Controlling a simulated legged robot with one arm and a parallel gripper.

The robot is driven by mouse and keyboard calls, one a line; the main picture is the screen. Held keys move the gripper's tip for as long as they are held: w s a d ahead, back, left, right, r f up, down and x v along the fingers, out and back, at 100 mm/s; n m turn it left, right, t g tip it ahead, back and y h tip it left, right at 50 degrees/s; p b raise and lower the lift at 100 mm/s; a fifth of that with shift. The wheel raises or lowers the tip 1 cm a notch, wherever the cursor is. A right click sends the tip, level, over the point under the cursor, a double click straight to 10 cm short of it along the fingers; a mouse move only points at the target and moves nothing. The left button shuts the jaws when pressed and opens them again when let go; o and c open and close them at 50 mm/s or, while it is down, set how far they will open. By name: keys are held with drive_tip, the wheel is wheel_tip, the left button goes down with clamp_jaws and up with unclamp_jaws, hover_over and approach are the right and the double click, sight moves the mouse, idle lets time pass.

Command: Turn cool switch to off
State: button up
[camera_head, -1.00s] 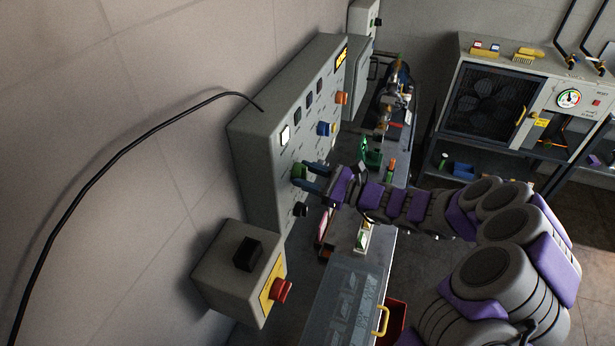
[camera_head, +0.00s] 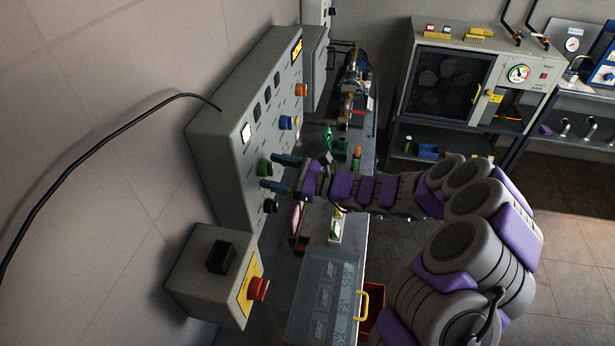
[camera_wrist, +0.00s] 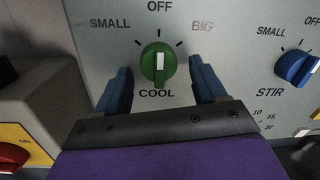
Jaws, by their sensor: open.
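The green cool switch (camera_wrist: 158,66) is a round knob on the grey control panel (camera_wrist: 110,52) in the wrist view. The white mark on its front stands upright, in line with the OFF label above it; SMALL is to the left and BIG to the right. My gripper (camera_wrist: 160,88) is open, with one blue finger on each side of the knob and visible gaps between. In the head view the green knob (camera_head: 264,167) sits on the panel's face, and my gripper (camera_head: 276,172) is in front of it, its fingertips just right of the knob.
The blue stir knob (camera_wrist: 297,67) is to the right on the panel. An orange knob (camera_head: 301,90) is higher up. A bench with a clear-lidded box (camera_head: 325,295) lies below my arm.

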drive_tip(key=p+v, duration=0.2)
drive_tip(key=v, duration=1.4)
drive_tip(key=shift+d, duration=0.35)
drive_tip(key=shift+f, duration=0.15)
